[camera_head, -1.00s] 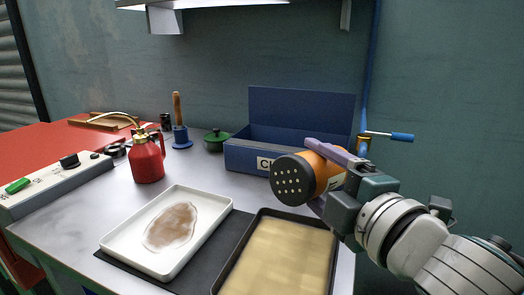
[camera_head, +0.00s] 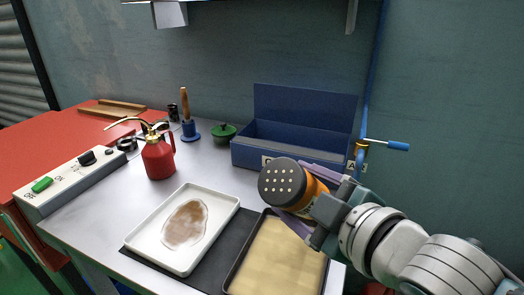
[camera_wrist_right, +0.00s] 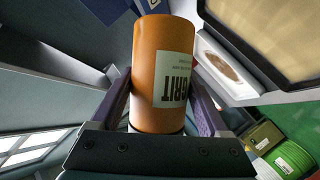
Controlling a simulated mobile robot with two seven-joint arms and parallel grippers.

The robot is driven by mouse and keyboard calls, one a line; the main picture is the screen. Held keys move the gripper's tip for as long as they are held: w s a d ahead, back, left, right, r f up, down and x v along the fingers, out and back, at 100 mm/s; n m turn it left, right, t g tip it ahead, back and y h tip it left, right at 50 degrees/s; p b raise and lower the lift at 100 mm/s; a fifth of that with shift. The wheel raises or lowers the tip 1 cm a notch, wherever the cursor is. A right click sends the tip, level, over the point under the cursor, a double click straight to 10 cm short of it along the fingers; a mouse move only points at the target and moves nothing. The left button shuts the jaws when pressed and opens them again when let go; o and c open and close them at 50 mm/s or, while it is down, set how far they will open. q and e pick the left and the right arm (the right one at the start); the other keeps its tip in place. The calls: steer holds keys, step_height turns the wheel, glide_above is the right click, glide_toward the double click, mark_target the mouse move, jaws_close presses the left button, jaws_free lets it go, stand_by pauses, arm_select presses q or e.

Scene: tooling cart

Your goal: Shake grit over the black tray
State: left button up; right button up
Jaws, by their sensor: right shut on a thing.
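My right gripper (camera_head: 308,197) is shut on the orange grit shaker (camera_head: 316,190). The shaker is tilted, its black cap with several pale holes facing left and towards the head camera. It is held above the far end of the black tray (camera_head: 244,249), whose inside is covered by a pale beige surface. In the right wrist view the shaker (camera_wrist_right: 165,60) shows its white "GRIT" label between the fingers. No falling grit is visible. My left gripper is not in view.
A white tray (camera_head: 151,235) with a brown patch lies left of the black tray, on a dark mat. A blue box (camera_head: 257,157) stands behind the shaker. A red sprayer can (camera_head: 159,160), a green lidded pot (camera_head: 223,136) and a control box (camera_head: 75,180) stand further left.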

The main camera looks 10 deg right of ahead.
mark_target(307, 179)
steer(key=m+p, duration=0.1)
steer(key=r+p, duration=0.1)
steer(key=p, duration=0.1)
steer(key=shift+a+r+m+g+y, duration=0.2)
steer(key=shift+r+m+g+y, duration=0.05)
steer(key=shift+m+g+y, duration=0.15)
steer(key=shift+s+a+r+m+g+y+p, duration=0.15)
steer(key=shift+r+m+g+y+p, duration=0.3)
steer(key=shift+m+p, duration=0.5)
steer(key=shift+r+m+y, duration=0.15)
steer(key=shift+m+y, duration=0.1)
steer(key=shift+m, duration=0.1)
steer(key=shift+s+a+m+g+y, duration=0.1)
steer(key=shift+a+m+g+y, duration=0.1)
steer(key=shift+m+g+y, duration=0.3)
steer(key=shift+s+a+r+m, duration=0.1)
steer(key=shift+r+m, duration=0.1)
steer(key=shift+m, duration=0.2)
steer(key=shift+r, duration=0.1)
